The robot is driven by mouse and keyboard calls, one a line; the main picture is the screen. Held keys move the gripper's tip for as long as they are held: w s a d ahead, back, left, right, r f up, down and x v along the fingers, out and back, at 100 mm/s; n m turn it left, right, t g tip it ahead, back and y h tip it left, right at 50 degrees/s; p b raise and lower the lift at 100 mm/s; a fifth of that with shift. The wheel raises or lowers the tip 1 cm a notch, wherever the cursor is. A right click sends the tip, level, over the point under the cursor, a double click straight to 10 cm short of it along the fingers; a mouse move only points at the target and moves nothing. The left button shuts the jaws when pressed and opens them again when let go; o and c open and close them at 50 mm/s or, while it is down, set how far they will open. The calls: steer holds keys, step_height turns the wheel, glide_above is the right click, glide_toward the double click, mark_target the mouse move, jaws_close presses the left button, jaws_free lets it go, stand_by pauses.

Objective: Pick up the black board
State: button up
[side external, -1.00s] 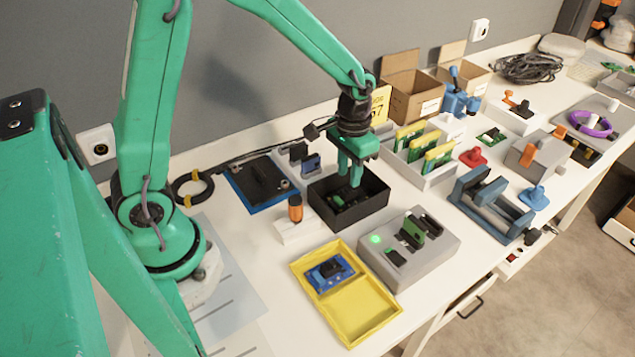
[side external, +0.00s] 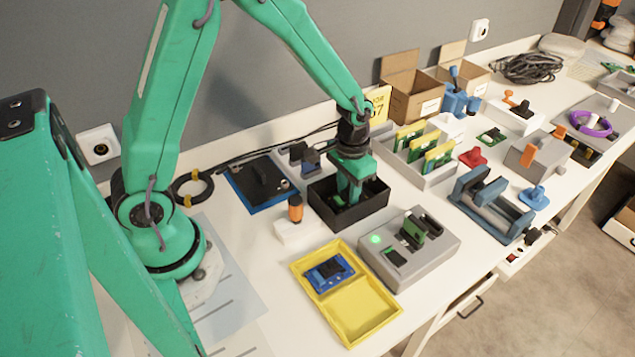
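My gripper (side external: 347,195) points down into an open black box (side external: 372,208) in the middle of the bench. Its green fingers reach below the box rim. The fingertips are hidden among dark contents, so I cannot tell if they are apart or closed on something. A dark piece (side external: 337,201) shows inside the box beside the fingers; it is too small and shaded to identify surely as the black board. A blue board with a black part (side external: 329,272) lies in the yellow tray (side external: 358,322), apart from my gripper.
A grey fixture with a green light (side external: 375,239) stands right of the box. A white block with an orange-topped part (side external: 295,208) stands left. A black block on a blue mat (side external: 262,178), a white rack of green-yellow boards (side external: 428,155) and cartons (side external: 412,90) stand nearby.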

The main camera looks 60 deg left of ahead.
jaws_close()
steer(key=shift+r, duration=0.1)
steer(key=shift+r, duration=0.45)
step_height(320, 180, up, 3)
steer(key=shift+r, duration=0.1)
steer(key=s+d+r, duration=0.6)
steer(key=d, duration=0.3)
steer(key=shift+s+d+r, duration=0.25)
steer(key=shift+s+r, duration=0.1)
steer(key=shift+s, duration=0.05)
steer(key=shift+d, duration=0.15)
